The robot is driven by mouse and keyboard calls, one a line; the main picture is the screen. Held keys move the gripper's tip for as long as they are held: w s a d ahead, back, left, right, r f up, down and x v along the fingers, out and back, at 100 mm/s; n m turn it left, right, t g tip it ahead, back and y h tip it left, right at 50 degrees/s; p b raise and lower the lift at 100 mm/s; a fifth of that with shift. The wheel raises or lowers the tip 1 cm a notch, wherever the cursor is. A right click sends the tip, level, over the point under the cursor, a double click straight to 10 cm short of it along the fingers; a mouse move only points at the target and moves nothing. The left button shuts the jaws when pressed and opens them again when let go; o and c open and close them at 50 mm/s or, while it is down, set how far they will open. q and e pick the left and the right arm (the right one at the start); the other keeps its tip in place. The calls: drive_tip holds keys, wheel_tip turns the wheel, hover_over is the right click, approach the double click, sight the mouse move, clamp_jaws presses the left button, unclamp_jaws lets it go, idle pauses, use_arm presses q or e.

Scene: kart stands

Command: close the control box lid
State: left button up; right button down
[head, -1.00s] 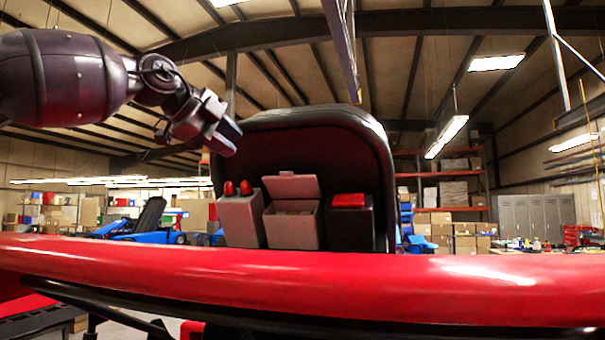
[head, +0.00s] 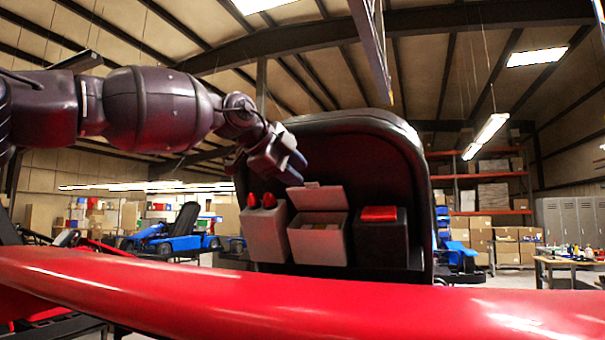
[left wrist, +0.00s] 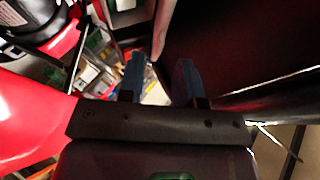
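The control box (head: 318,243) is a grey box in the middle of a row of three in front of a dark seat back. Its grey lid (head: 318,198) stands open, tilted up at the back. My left gripper (head: 293,170) is just above and left of the lid, apparently apart from it. In the left wrist view its two blue fingers (left wrist: 160,82) are apart with nothing held between them. A pale edge beyond the fingers there is too unclear to name. My right gripper is not in view.
A grey box with two red knobs (head: 266,235) stands left of the control box, and a dark box with a red top (head: 380,238) stands right. The dark seat back (head: 400,180) rises close behind. A wide red bar (head: 300,298) crosses in front.

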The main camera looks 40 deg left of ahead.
sight(317, 197)
use_arm(q)
drive_tip(key=shift+p+x, duration=0.3)
drive_tip(key=shift+x, duration=1)
drive_tip(key=shift+c, duration=0.3)
clamp_jaws()
